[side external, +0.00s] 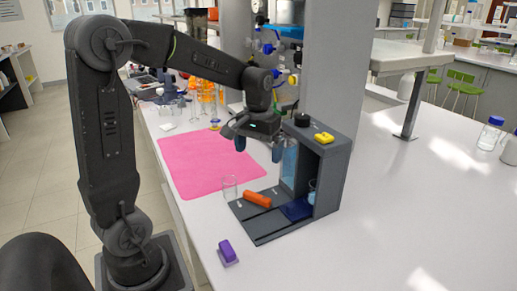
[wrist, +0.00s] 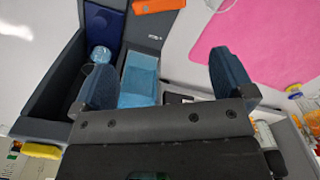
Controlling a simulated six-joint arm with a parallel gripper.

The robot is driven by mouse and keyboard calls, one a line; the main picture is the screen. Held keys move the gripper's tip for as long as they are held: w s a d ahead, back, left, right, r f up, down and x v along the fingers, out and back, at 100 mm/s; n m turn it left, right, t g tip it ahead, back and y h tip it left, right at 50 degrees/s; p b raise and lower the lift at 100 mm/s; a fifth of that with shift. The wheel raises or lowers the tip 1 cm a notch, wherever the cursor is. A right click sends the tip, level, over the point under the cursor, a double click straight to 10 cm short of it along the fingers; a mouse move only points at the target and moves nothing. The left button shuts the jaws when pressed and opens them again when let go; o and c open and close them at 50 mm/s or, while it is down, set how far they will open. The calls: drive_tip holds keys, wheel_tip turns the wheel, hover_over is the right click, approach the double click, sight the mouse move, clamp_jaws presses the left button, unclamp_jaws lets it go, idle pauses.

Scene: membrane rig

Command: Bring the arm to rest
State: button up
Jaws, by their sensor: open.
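My gripper (side external: 258,147) hangs from the raised arm over the white bench, just left of the grey rig (side external: 333,170). Its two blue fingers are spread apart with nothing between them. In the wrist view the fingers of my gripper (wrist: 165,80) are also wide apart, with the rig below. The rig holds a light blue container (side external: 290,162) and a small clear beaker (side external: 312,190) on a dark blue pad (side external: 297,209).
A clear beaker (side external: 229,188) stands left of the base plate. A purple block (side external: 227,251) is near the front edge. A pink mat (side external: 205,165) lies behind. A yellow piece (side external: 324,138) and a black knob (side external: 302,119) sit on top of the rig.

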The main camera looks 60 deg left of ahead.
drive_tip(key=s+d+r+m+t, duration=0.4)
drive_tip(key=s+d+m+t, duration=0.1)
drive_tip(key=s+d, duration=0.8)
drive_tip(key=shift+s+d+r+m+t, duration=0.15)
drive_tip(key=shift+s+d+m+t, duration=0.15)
drive_tip(key=shift+m, duration=0.3)
